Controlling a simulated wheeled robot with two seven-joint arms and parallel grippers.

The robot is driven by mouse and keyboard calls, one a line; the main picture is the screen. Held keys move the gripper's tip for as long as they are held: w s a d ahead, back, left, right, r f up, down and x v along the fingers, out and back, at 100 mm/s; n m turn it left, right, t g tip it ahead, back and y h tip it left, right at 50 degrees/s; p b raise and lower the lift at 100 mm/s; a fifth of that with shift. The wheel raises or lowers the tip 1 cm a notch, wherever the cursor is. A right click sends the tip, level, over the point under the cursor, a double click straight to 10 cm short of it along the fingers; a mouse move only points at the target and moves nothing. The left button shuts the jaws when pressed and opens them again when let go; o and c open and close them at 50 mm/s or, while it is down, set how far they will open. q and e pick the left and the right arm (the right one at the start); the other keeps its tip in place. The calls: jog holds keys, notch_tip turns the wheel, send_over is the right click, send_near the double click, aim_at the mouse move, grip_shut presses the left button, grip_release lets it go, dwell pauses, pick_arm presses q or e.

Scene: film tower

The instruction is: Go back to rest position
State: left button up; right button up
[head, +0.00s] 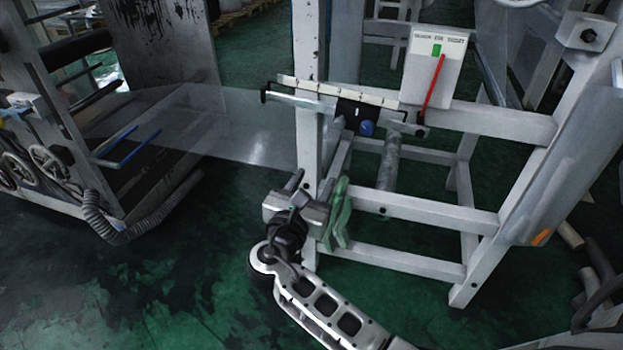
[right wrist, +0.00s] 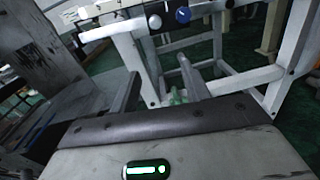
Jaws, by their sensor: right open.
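My right gripper (head: 312,182) is in the middle of the head view, its arm coming in from the bottom. Its two fingers point up and away and stand apart, with nothing seen between them. It is in front of the lower part of the white frame's near post (head: 307,60); whether it touches cannot be told. In the right wrist view the two dark fingers (right wrist: 158,70) are spread, with the white frame beyond them. My left gripper is in neither view.
A green object (head: 342,215) is close to the right gripper, by the post. A white box with a red lever (head: 434,80) stands on the frame's rail. Clear film (head: 225,120) stretches left to a machine with handwheels (head: 52,158). The green floor (head: 180,290) at lower left is open.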

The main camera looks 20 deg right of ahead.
jog(key=s+a+f+m+g+y+p, duration=0.1)
jog(key=s+f+m+y, duration=0.4)
jog(key=f, duration=0.2)
jog(key=s+a+f+m+g+y, duration=0.1)
jog(key=s+a+f+m+y, duration=0.1)
jog(key=s+f+m+y, duration=0.4)
jog(key=s+a+r+m+y, duration=0.2)
jog(key=s+a+m+y, duration=0.2)
jog(key=s+m, duration=0.5)
jog(key=m+y, duration=0.1)
jog(key=m, duration=0.3)
jog(key=shift+s+a+p, duration=0.2)
jog(key=shift+a+p, duration=0.15)
jog(key=shift+p, duration=0.05)
dwell(0.3)
